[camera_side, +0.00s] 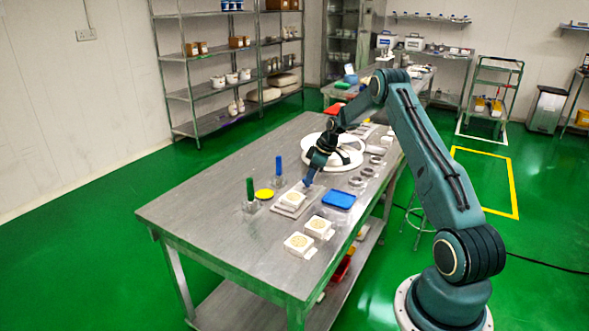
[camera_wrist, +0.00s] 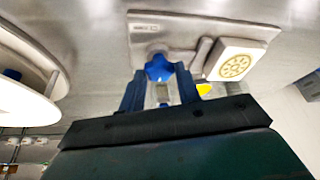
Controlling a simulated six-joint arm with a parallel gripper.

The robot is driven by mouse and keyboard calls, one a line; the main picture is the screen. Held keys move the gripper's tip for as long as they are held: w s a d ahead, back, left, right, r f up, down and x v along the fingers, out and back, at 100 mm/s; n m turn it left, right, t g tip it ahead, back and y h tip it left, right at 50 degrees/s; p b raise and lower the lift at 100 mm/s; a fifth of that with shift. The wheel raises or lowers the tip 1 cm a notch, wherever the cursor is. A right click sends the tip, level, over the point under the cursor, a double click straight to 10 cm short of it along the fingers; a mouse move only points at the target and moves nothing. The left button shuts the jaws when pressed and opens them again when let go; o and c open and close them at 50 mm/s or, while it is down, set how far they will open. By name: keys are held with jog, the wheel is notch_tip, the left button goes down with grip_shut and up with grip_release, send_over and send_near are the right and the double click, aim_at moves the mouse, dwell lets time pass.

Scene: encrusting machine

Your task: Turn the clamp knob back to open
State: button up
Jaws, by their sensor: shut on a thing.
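The blue clamp knob (camera_wrist: 158,68) is a small lobed knob on a grey metal plate (camera_wrist: 185,22) in the wrist view. Beside it on the plate sits a white block (camera_wrist: 236,62) with a round yellow pattern, joined by a grey clamp part (camera_wrist: 203,52). My gripper (camera_wrist: 160,80) has its two blue fingers on either side of the knob and is shut on it. In the side view my gripper (camera_side: 309,180) points down at the plate (camera_side: 288,211), by the white block (camera_side: 292,198). The knob is too small to make out there, and its turn angle is unclear.
A white round machine part (camera_side: 347,158) stands close behind my gripper. A blue tray (camera_side: 338,199), two patterned white blocks (camera_side: 299,243), a yellow disc (camera_side: 264,194) and green-handled (camera_side: 250,189) and blue-handled (camera_side: 278,167) tools surround the plate. The table's left end is clear.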

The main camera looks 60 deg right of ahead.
jog(key=o, duration=1)
jog(key=shift+r, duration=0.1)
jog(key=v, duration=1.3)
jog(key=shift+s+d+r, duration=0.1)
jog(key=shift+s+r, duration=0.05)
jog(key=shift+r, duration=0.15)
jog(key=shift+r, duration=0.1)
